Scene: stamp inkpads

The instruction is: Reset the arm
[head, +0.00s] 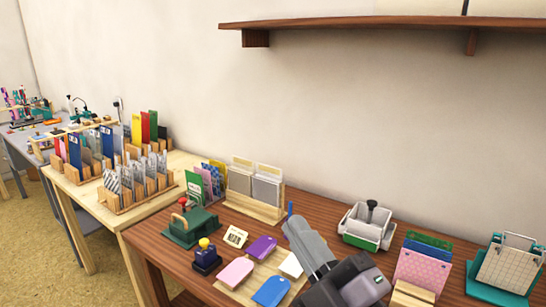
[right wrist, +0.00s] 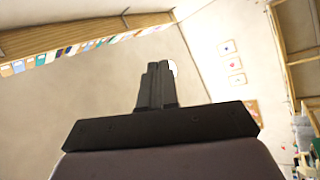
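My right gripper (head: 298,230) reaches up from the bottom of the head view, over the wooden table (head: 150,246). In the right wrist view its two fingers (right wrist: 156,86) lie close together with nothing visible between them, against wall and ceiling. In the head view, a pink tag (head: 236,272), a purple tag (head: 262,248), a blue tag (head: 271,291) and a white tag (head: 291,264) lie left of the gripper. A dark blue stamp with a yellow knob (head: 206,258) and a green device with a red knob (head: 190,228) stand farther left. My left gripper is out of view.
A green-and-white device (head: 368,228) stands right of the gripper. Card racks (head: 425,265) and a ring-bound stand (head: 508,268) stand farther right. A wooden holder (head: 252,205) is behind the tags. A shelf (head: 380,22) hangs on the wall above. A lighter table (head: 110,218) is at left.

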